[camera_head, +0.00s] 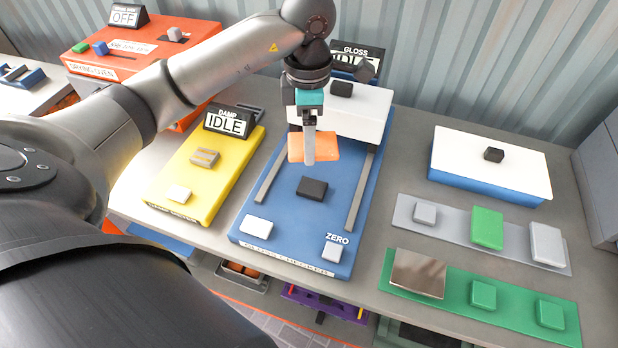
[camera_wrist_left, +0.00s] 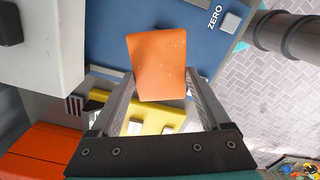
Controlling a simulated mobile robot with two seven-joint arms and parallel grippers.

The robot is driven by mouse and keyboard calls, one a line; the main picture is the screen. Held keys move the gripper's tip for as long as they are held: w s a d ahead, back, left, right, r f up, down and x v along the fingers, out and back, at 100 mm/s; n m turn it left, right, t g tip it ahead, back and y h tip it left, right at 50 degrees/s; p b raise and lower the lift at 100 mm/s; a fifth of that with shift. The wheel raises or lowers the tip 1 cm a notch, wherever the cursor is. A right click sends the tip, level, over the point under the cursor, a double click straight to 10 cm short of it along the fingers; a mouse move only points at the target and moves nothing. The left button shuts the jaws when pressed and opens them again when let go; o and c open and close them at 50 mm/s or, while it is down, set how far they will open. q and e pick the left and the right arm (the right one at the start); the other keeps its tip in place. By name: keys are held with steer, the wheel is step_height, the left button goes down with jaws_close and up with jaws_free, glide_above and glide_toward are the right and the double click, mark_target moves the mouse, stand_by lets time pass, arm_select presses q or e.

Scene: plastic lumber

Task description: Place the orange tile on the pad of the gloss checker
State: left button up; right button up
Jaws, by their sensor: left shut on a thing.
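My left gripper (camera_head: 309,148) is shut on the orange tile (camera_head: 325,147) and holds it above the blue gloss checker (camera_head: 291,222). In the left wrist view the orange tile (camera_wrist_left: 158,64) sits between the two fingers (camera_wrist_left: 160,95). The gloss checker has a small dark pad (camera_head: 312,188) between two grey rails. The pad lies below and in front of the tile in the head view. A white hood (camera_head: 368,113) stands at the back of the checker, under the "GLOSS IDLE" display (camera_head: 356,58). My right gripper is not in view.
A yellow damp meter (camera_head: 220,180) stands left of the checker. A white-lidded blue box (camera_head: 488,165) stands at the right. A grey strip (camera_head: 458,225) and a green strip (camera_head: 390,281) with several tiles lie in front of it. An orange drying oven (camera_head: 80,64) is at the back left.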

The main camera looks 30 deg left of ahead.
mark_target(309, 187)
arm_select(q)
step_height(309, 187, down, 12)
steer(key=shift+r+b, duration=0.1)
steer(key=shift+b, duration=0.35)
steer(key=o, duration=1.2)
steer(key=shift+o, duration=0.2)
step_height(309, 187, up, 12)
steer(key=shift+r+p, duration=0.1)
steer(key=shift+p, duration=0.3)
